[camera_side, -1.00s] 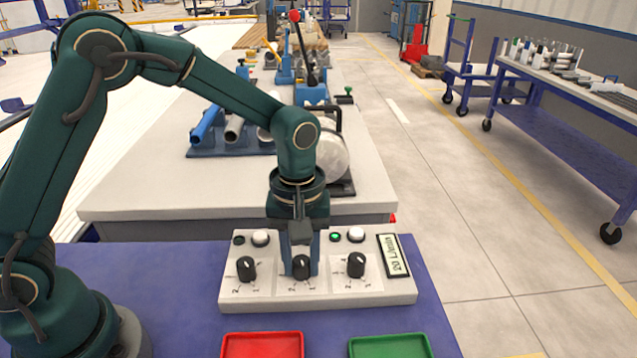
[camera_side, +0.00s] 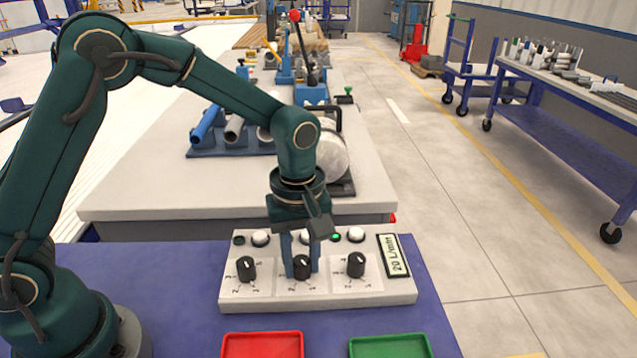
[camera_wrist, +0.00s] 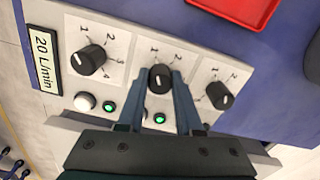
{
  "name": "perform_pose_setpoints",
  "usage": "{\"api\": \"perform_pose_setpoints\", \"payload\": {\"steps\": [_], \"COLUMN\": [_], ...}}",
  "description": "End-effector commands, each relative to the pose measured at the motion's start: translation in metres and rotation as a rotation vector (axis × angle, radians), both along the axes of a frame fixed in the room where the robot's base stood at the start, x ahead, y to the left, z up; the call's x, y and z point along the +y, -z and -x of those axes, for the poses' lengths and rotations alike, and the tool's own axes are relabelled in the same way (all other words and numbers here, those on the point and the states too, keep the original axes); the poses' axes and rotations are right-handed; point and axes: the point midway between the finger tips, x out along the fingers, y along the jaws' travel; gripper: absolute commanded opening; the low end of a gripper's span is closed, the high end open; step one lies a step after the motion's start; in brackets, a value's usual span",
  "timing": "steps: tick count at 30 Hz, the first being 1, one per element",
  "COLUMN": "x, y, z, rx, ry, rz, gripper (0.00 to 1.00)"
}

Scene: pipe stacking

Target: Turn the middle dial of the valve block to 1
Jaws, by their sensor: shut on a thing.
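The grey valve block (camera_side: 330,292) carries three black dials in a row. My gripper (camera_side: 302,264) points down at the middle dial (camera_side: 303,268), with a blue finger on either side of its knob. In the wrist view the fingers (camera_wrist: 160,82) close on the middle dial (camera_wrist: 160,76), which has a short white pointer line. Printed 1 and 2 show beside it, but which number the pointer meets is unclear. The left dial (camera_side: 246,268) and right dial (camera_side: 356,264) in the side view stand free.
The block's display (camera_side: 397,254) reads 20 L/min. White buttons and lamps line its back; a lamp (camera_side: 336,237) glows green. A red tray (camera_side: 262,335) and a green tray (camera_side: 390,337) lie in front. A worktable with pipes (camera_side: 235,130) stands behind.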

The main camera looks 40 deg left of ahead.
Motion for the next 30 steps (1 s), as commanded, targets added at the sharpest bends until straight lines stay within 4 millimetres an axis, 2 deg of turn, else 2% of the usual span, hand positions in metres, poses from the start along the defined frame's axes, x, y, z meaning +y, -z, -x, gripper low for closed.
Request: {"api": "perform_pose_setpoints", "payload": {"steps": [1,2,3,4,14,24,30], "x": [0.000,0.000,0.000,0.000,0.000,0.000,0.000], "y": [-0.001,-0.001,-0.001,-0.001,-0.002,-0.043,-0.052], "z": [0.000,0.000,0.000,0.000,0.000,-0.001,0.000], "rx": [-0.001,-0.001,-0.001,-0.001,-0.001,-0.005,-0.001], "ry": [-0.002,-0.002,-0.002,-0.002,0.000,-0.001,-0.001], "rz": [0.001,0.001,0.001,0.001,0.001,0.001,0.001], "gripper": [0.00,0.42,0.57,0.64,0.64,0.64,0.64]}}
